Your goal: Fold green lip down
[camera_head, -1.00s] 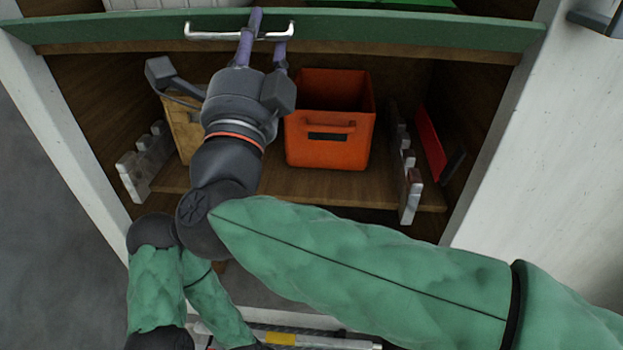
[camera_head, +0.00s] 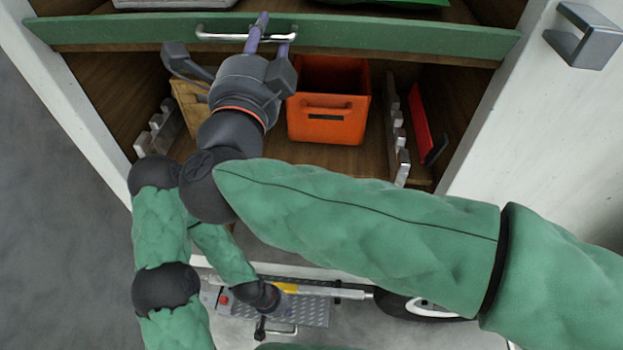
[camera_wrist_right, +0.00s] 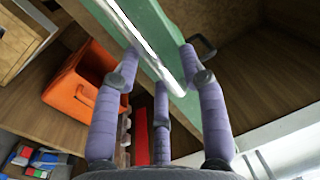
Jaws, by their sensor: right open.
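The green lip (camera_head: 400,37) is a long board across the front of the upper shelf, with a silver bar handle (camera_head: 225,38) on its face. My right gripper (camera_head: 268,32) is at the handle, its purple fingers reaching over the bar. In the right wrist view, the open fingers (camera_wrist_right: 160,65) are spread on both sides of the handle bar (camera_wrist_right: 150,45) and close to the green lip (camera_wrist_right: 187,100). I cannot tell whether they touch it. My left gripper (camera_head: 262,299) is low, below the shelf; its fingers are not clear.
An orange crate (camera_head: 330,110) stands on the shelf below the lip, with a wooden box (camera_head: 188,105) to its left. Metal racks flank them. A white wall with a grey handle (camera_head: 585,38) is at right. A metal chequer plate (camera_head: 305,310) lies below.

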